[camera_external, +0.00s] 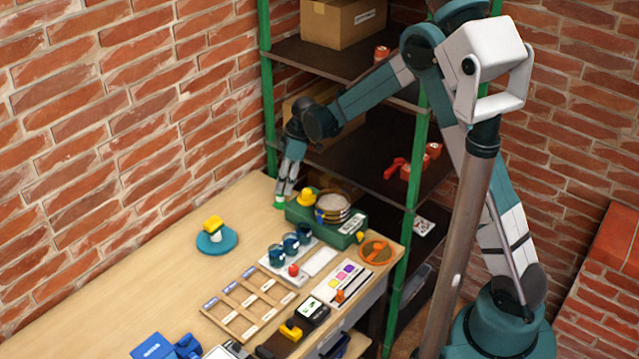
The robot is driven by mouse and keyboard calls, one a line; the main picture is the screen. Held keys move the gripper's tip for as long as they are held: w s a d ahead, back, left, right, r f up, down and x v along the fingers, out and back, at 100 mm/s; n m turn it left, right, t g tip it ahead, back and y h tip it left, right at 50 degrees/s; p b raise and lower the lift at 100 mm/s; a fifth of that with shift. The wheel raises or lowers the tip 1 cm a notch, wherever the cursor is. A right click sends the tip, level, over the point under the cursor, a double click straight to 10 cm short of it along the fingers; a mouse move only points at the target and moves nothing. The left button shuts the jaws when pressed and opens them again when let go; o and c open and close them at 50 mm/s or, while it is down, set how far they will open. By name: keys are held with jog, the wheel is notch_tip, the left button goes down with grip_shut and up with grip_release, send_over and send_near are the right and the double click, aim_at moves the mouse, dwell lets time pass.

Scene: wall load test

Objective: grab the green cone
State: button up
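A small bright green object (279,202), which may be the green cone, shows at the far end of the wooden table, left of the dark green box. Its shape is too small and too covered to make out. My gripper (282,190) points down right at it, with the fingertips at its top. The fingers look close together, but I cannot tell whether they are closed on it or only around it. I cannot tell whether the green object touches the table.
A dark green box (318,228) holding round items and a yellow piece stands just right of my gripper. Shelving with green posts (268,90) rises behind. A teal dish (216,240), blue cups (290,243) and a wooden tray (249,302) lie nearer. The table's left side is clear.

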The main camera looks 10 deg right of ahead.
aim_at(280, 198)
jog(key=shift+f, duration=0.3)
jog(key=shift+a+f, duration=0.1)
jog(key=shift+x, duration=2.55)
jog(key=c, duration=0.9)
